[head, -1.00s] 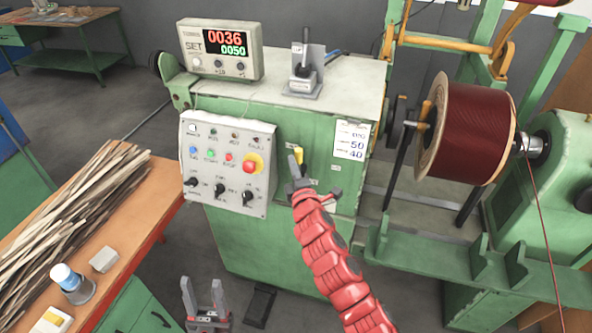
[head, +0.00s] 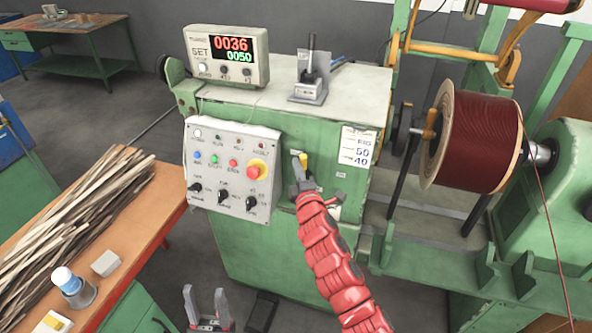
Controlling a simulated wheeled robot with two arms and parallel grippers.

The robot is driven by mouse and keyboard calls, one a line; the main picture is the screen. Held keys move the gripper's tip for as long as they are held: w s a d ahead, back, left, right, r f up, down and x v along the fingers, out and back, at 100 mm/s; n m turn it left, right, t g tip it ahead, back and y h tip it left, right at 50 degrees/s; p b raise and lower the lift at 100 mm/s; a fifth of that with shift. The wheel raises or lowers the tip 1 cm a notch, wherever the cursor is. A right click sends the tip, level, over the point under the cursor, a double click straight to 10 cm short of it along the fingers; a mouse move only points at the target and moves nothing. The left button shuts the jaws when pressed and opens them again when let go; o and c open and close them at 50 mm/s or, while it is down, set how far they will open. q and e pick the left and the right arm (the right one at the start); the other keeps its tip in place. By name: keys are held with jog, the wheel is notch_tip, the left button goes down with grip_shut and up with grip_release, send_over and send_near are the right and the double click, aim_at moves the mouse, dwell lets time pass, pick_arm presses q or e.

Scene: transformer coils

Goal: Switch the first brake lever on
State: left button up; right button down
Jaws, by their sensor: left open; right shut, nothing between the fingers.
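A small lever with a yellow handle (head: 304,160) stands on the green front of the machine cabinet, right of the control panel. My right gripper (head: 295,168) is at this lever, with its dark fingers shut and nothing seen between them. The fingers overlap the lever's lower part, so I cannot tell whether they touch it. My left gripper (head: 206,308) is open and empty, low in front of the cabinet.
The control panel (head: 230,165) with knobs and a red stop button is just left of my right gripper. A black upright lever (head: 312,60) and counter display (head: 228,57) stand on the cabinet top. A wooden table (head: 150,210) is left; a wire spool (head: 480,140) is right.

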jog(key=s+d+f+m+t+h+b, duration=0.1)
jog(key=m+b, duration=0.5)
jog(key=b, duration=0.8)
jog(key=s+d+f+m+t+h+b, duration=0.1)
jog(key=d+m+t+b, duration=0.3)
jog(key=b, duration=1)
jog(key=shift+d+f+m+h, duration=0.8)
jog(key=shift+d+m, duration=0.2)
jog(key=shift+d, duration=0.25)
jog(key=shift+s, duration=0.1)
jog(key=shift+f, duration=0.1)
